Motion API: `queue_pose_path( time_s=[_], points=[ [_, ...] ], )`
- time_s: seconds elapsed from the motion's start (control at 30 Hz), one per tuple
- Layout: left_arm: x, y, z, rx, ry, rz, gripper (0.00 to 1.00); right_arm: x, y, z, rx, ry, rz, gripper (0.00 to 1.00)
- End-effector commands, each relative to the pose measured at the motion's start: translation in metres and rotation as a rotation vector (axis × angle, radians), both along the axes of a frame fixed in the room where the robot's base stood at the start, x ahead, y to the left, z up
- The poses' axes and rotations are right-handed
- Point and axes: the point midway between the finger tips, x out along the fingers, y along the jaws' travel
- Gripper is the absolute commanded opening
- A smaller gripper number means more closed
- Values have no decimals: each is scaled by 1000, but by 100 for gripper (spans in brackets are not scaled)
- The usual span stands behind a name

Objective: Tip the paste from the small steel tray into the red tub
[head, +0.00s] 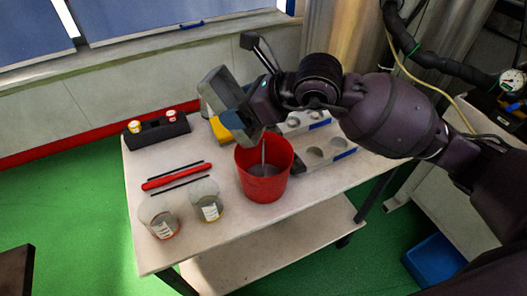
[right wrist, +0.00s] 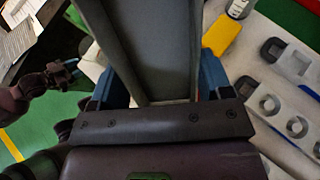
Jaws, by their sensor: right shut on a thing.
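The red tub (head: 250,182) stands upright on the table, with grey material (head: 262,170) inside. My right gripper (head: 236,117) is above the tub's left rim, shut on the small steel tray (head: 214,86). The tray is steeply tilted. A thin pale vertical strand (head: 263,150) shows over the grey material; I cannot tell whether it is falling paste or a rod. In the right wrist view the tray (right wrist: 150,45) lies between the blue fingers, and no paste is clear on its visible face. What seems my left gripper (right wrist: 66,76) shows small at the left.
Two clear cups (head: 160,220) (head: 207,202) stand at the front left, beside a red bar (head: 176,176) and dark rods. A black holder (head: 156,134) sits at the back left. Grey moulds (head: 325,152) and a yellow block (head: 219,130) lie near the tub.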

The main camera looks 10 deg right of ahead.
Motion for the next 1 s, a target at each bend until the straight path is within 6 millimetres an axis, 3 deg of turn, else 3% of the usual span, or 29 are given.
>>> queue_pose_path(
  time_s=[0.47, 1.0],
  points=[
    [0, 0, -1, 0, 1, 0, 43, 0, -1, 1, 9, -8, 0, 43],
    [-7, 0, -19, 0, 28, 0, 43, -7, -10, 3, 130, -88, 0, 43]
  ],
)
